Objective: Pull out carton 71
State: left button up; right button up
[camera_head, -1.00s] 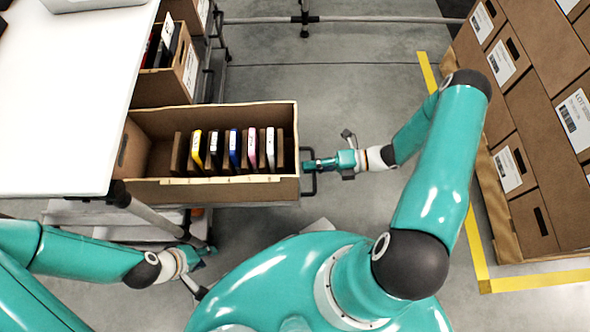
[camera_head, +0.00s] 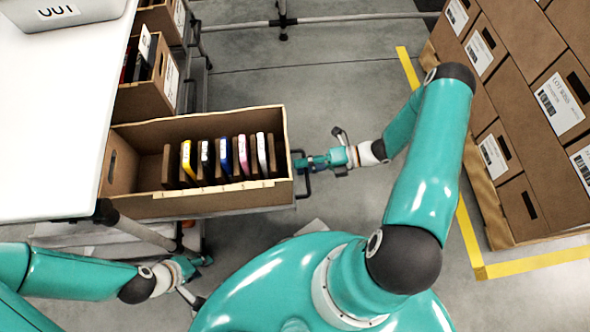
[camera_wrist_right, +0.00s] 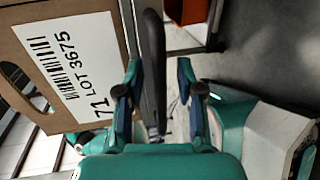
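Carton 71 (camera_head: 220,202) is a brown open-topped box. In the head view it juts out to the right from beside the white tabletop. Its label, reading 71 and LOT 3675 (camera_wrist_right: 78,65), shows in the right wrist view. A dark handle (camera_head: 303,187) is on its right end; its bar (camera_wrist_right: 153,60) shows in the wrist view. My right gripper (camera_head: 300,163) is at this handle. In the wrist view its fingers (camera_wrist_right: 158,72) stand apart on either side of the bar, with a gap at the right finger. My left gripper (camera_head: 203,261) is below the carton, empty; its finger opening is unclear.
Several thin coloured items (camera_head: 225,158) stand between brown dividers inside the carton. The white tabletop (camera_head: 50,130) is at left. Another carton (camera_head: 150,100) stands behind. Stacked labelled cartons (camera_head: 520,110) rise at right, bordered by yellow floor tape (camera_head: 530,263).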

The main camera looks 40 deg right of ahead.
jog(key=v, duration=1.2)
jog(key=shift+f, duration=0.1)
